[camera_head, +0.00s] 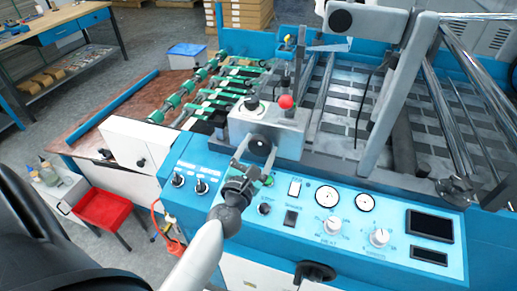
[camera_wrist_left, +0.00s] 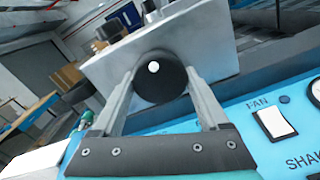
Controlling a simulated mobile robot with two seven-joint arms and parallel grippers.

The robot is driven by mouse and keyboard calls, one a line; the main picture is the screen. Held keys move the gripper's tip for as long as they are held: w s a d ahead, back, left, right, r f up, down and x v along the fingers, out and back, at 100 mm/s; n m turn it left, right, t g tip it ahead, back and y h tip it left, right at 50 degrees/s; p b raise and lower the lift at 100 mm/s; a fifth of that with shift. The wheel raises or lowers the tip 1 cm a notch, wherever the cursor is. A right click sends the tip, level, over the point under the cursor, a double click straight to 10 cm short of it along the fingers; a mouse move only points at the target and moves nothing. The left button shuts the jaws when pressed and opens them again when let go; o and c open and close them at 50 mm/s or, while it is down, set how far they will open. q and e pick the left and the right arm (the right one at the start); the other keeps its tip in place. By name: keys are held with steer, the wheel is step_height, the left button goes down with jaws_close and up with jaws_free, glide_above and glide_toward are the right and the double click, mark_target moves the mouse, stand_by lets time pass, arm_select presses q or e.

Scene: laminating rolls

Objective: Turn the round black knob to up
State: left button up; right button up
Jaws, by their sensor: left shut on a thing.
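The round black knob (camera_head: 260,145) sits on the front face of a grey metal box (camera_head: 290,128) above the blue control panel. My left gripper (camera_head: 249,149) reaches up from below, with one finger on each side of the knob. In the left wrist view its fingers (camera_wrist_left: 160,92) are closed on the knob's sides. The tips are partly hidden by the knob and box. My right gripper is not in view.
A red button (camera_head: 286,102) and another black knob (camera_head: 251,104) stand on top of the box. The blue panel (camera_head: 391,216) below has dials, switches and knobs. Grey metal bars (camera_head: 398,95) rise to the right.

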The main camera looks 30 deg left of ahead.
arm_select(q)
steer(key=shift+n, duration=0.3)
steer(key=o, duration=1.2)
steer(key=shift+o, duration=0.2)
steer(key=shift+s, duration=0.1)
steer(key=b+v, duration=0.6)
steer(key=v, duration=0.9)
